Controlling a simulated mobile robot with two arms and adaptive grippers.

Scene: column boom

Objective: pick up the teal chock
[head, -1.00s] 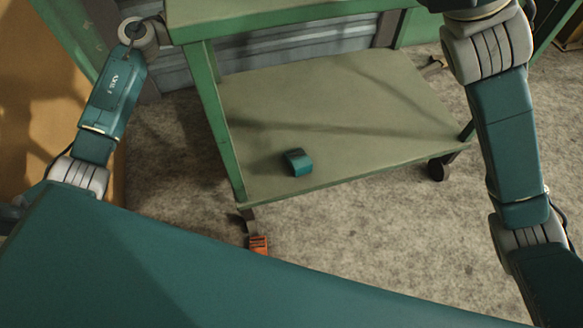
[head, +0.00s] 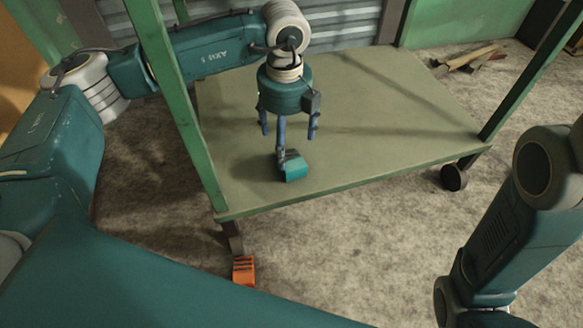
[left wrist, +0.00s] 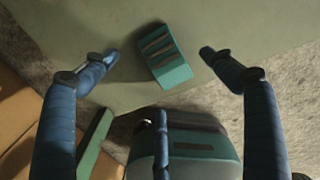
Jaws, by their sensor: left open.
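The teal chock (head: 293,172), a small block with a dark ridged face, rests on the lower shelf (head: 380,150) of the green cart near its front edge. My left gripper (head: 288,145) reaches in over the shelf from the left, pointing down with its fingers spread. One finger hides part of the chock in the head view. In the left wrist view the chock (left wrist: 165,57) lies between the spread fingertips, with gaps on both sides, and is turned slightly. The gripper holds nothing. My right gripper is out of view; only its arm shows at lower right.
A green cart post (head: 180,105) stands close beside my left forearm. An orange chock (head: 243,270) sits on the floor by the front left caster. Wood pieces (head: 468,58) lie on the floor behind the cart at right. The shelf right of the gripper is clear.

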